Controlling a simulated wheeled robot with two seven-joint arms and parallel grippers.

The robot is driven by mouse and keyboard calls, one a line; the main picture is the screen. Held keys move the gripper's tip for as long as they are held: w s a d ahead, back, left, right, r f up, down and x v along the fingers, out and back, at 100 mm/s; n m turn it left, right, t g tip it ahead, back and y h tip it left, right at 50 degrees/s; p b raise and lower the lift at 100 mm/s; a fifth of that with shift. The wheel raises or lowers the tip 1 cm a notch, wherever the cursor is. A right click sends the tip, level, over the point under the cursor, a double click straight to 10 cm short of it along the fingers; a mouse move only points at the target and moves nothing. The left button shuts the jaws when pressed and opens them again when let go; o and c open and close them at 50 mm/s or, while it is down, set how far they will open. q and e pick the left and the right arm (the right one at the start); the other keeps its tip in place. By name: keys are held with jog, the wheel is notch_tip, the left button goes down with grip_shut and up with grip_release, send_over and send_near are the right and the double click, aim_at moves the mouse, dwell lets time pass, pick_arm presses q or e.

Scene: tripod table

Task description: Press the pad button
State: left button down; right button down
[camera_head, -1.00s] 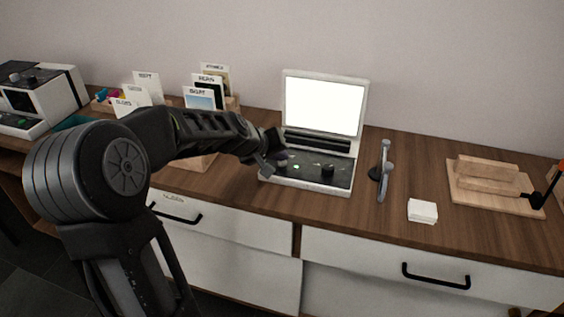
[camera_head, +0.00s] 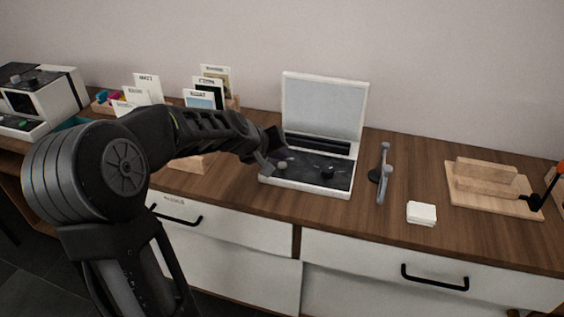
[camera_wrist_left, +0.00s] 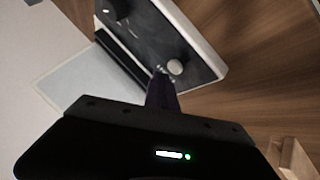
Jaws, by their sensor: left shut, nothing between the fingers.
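The white device (camera_head: 278,182) with a dark control panel (camera_head: 308,175) stands open on the table. Its raised screen (camera_head: 322,105) is grey and unlit. A grey round knob (camera_head: 281,165) and a dark knob (camera_head: 327,172) rise from the panel. My left gripper (camera_head: 270,166) is shut and empty, pointing down at the panel's left part beside the grey knob. In the left wrist view its fingertips (camera_wrist_left: 161,76) are close to the grey knob (camera_wrist_left: 175,67); whether they touch the panel I cannot tell. The button itself cannot be made out. My right gripper is not in view.
A grey upright stand (camera_head: 384,172) is just right of the device. A white block (camera_head: 422,213) lies near the front edge. A wooden stand (camera_head: 490,188) is farther right. Card holders (camera_head: 232,101) stand behind my left arm, and another device (camera_head: 45,95) is far left.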

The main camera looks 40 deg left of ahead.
aim_at(280, 166)
pick_arm(q)
notch_tip(280, 166, up, 6)
jog(key=p, duration=0.5)
dwell(0.7)
